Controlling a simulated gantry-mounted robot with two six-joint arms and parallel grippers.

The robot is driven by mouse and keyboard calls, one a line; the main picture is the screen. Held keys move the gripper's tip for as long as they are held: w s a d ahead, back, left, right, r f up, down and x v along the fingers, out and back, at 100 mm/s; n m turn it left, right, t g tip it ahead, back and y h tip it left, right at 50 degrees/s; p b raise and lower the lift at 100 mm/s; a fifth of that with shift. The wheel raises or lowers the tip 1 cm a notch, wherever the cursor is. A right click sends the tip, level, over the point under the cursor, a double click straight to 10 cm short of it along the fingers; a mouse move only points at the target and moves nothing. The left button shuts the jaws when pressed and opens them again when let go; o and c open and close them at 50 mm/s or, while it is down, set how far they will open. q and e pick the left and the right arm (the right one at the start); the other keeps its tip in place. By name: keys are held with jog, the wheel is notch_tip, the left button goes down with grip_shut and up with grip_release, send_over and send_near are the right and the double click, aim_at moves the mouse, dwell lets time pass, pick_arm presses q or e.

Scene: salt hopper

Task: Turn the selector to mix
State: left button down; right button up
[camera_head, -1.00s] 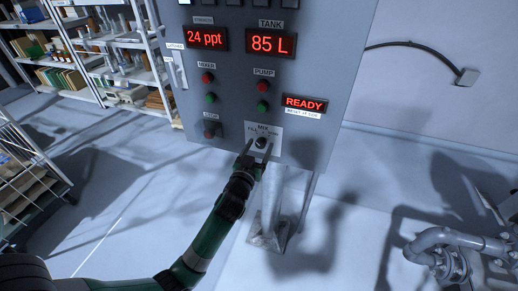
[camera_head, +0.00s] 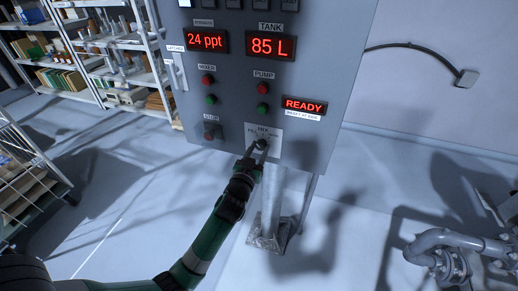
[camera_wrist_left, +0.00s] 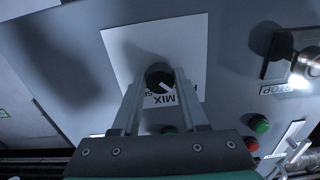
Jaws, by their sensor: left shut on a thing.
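The selector is a small black knob (camera_head: 261,144) on a white plate (camera_head: 274,137) low on the grey control panel. The word MIX stands above the knob, with a smaller label to its left. My left gripper (camera_head: 256,151) reaches up from below and is shut on the knob. In the left wrist view the knob (camera_wrist_left: 160,77) sits between the two finger tips (camera_wrist_left: 159,84). That view is turned over, and the MIX label (camera_wrist_left: 165,100) shows between the fingers, partly hidden. A white mark on the knob slants toward the lower right there. My right gripper is not in view.
The panel carries red and green mixer and pump buttons, a stop button (camera_head: 209,133), and displays reading 24 ppt, 85 L and READY (camera_head: 304,104). A grey post (camera_head: 270,205) stands below it. Shelves (camera_head: 90,50) stand at left, pipes (camera_head: 450,245) at lower right.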

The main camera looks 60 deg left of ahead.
pick_arm(q)
jog(key=m+p, duration=0.2)
jog(key=m, duration=0.1)
jog(key=shift+r, duration=0.15)
jog(key=m+p, duration=0.1)
jog(key=m, duration=0.4)
jog(key=shift+p, duration=0.4)
jog(key=shift+c, duration=2.2)
grip_release()
jog(key=shift+s, duration=0.1)
jog(key=v, duration=1.1)
jog(key=shift+s+d+p, duration=0.2)
jog(key=shift+p, duration=0.1)
